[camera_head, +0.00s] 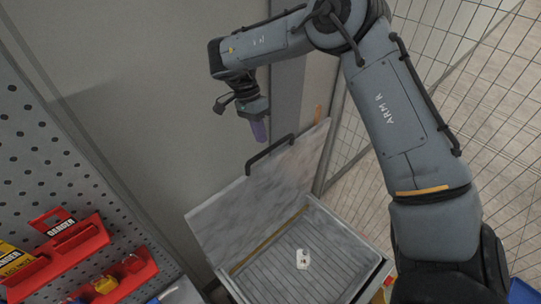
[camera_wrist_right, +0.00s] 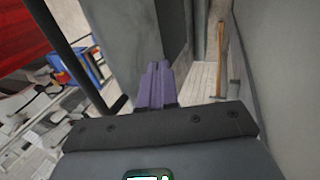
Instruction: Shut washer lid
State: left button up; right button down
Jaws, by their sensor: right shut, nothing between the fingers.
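The washer (camera_head: 374,274) is an open metal box with a slatted floor, low in the head view. Its grey lid (camera_head: 245,205) stands raised and tilted back at the box's far left side. A dark bar handle (camera_head: 269,153) sits on the lid's upper edge. A small white part (camera_head: 303,259) lies on the slats. My right gripper (camera_head: 260,132) has purple fingers and is just above and left of the handle, apparently apart from it. The wrist view shows the purple fingers (camera_wrist_right: 158,85) closed together with nothing between them. My left gripper is not in view.
A perforated panel (camera_head: 50,165) with red holders (camera_head: 70,250) stands at the left. A wire mesh fence (camera_head: 470,60) runs along the right. A plain grey wall (camera_head: 160,100) is behind the lid. The wrist view shows a wooden-handled tool (camera_wrist_right: 222,45).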

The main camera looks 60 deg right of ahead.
aim_at(271, 147)
pick_arm(q)
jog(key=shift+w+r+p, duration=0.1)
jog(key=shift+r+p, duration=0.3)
jog(key=shift+p, duration=0.25)
pick_arm(e)
jog(key=s, duration=0.1)
jog(key=s+a+f, duration=0.1)
jog(key=s, duration=0.1)
jog(key=s+f, duration=0.1)
jog(key=shift+s+a, duration=0.2)
jog(key=shift+a, duration=0.1)
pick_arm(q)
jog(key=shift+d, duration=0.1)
